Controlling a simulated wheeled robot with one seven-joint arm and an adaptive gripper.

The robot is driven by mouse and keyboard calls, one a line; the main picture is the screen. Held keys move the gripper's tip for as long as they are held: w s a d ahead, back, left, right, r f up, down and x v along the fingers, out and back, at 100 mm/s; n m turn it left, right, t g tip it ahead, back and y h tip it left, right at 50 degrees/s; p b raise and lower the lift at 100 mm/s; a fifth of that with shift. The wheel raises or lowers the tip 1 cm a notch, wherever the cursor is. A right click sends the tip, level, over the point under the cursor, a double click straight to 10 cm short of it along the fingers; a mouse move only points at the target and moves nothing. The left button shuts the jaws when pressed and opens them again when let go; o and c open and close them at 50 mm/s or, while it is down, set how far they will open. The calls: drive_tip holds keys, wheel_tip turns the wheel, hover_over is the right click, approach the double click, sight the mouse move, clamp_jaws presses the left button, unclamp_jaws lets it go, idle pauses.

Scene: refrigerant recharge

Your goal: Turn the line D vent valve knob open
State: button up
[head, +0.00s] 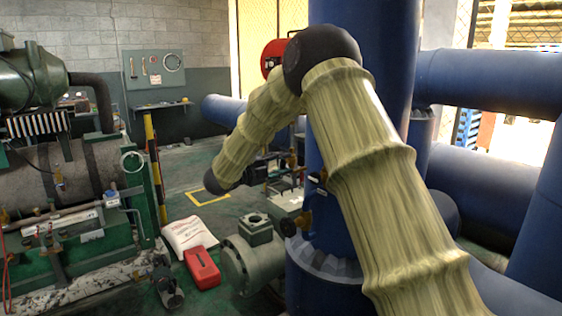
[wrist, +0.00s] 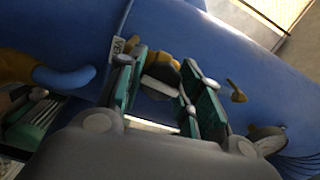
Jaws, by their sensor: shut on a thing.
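My gripper (wrist: 164,72) shows in the wrist view, with one green-padded finger on each side of a brass-yellow knob (wrist: 162,60) in front of a large blue pipe (wrist: 215,45). The gripper is shut on this knob. The fingers hide part of the knob, and its turn angle cannot be read. A small white label (wrist: 118,46) with dark letters, too small to read surely, sits just left of the knob. In the head view my arm bends down beside the upright blue pipe (head: 360,120); the fingers and the held knob are too small there to make out.
In the wrist view, a blue lever handle (wrist: 66,77) on a brass-coloured fitting is at the left, and a small brass lever (wrist: 237,92) is right of the fingers. In the head view, a green flanged fitting (head: 252,258), a red case (head: 203,267) and a white sack (head: 188,234) are on the floor.

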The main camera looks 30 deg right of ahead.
drive_tip(key=shift+n, duration=0.6)
drive_tip(key=o, duration=1.1)
drive_tip(key=shift+c, duration=0.2)
drive_tip(key=a, duration=1.2)
drive_tip(key=shift+s, duration=0.4)
